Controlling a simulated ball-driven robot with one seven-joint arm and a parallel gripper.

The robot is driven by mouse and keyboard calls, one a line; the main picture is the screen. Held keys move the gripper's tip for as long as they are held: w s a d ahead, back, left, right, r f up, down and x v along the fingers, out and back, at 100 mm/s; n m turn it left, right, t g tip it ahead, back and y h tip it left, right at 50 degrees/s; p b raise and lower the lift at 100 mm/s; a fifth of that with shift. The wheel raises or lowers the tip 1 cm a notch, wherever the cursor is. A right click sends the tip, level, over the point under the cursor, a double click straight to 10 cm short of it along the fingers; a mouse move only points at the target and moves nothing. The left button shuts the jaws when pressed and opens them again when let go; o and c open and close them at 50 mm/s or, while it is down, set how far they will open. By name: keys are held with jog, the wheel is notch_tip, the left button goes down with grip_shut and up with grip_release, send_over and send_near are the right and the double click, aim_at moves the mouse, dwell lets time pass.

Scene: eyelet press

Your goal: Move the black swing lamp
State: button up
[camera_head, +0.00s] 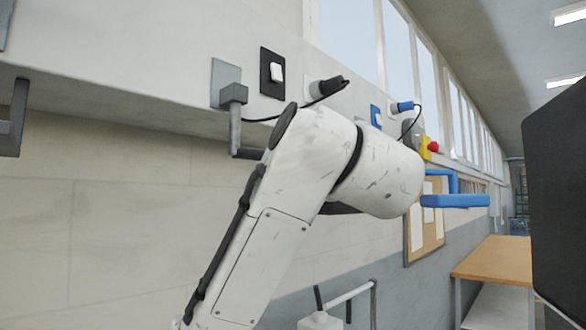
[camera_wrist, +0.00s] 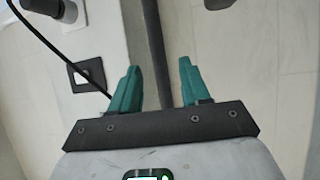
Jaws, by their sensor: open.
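A dark bar, which looks like the arm of the black swing lamp (camera_wrist: 154,45), runs down between my fingers in the wrist view. My gripper (camera_wrist: 157,85) has two teal fingers, set apart on either side of this bar, with a gap showing on both sides. In the head view my gripper is hidden behind my white arm. A dark grey swing arm (camera_head: 235,125) on a wall plate stands just left of my arm there. I cannot tell for sure that it is the same bar.
A black-framed switch (camera_head: 272,73) and a black plug (camera_head: 327,87) with a cable sit on the wall ledge. Another dark bracket (camera_head: 14,120) is at far left. A blue swing arm (camera_head: 455,200) and a red button (camera_head: 433,146) are to the right. A wooden bench (camera_head: 495,260) stands beyond.

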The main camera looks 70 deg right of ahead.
jog(key=v, duration=0.3)
jog(key=shift+a, duration=0.15)
jog(key=shift+f, duration=0.1)
dwell(0.5)
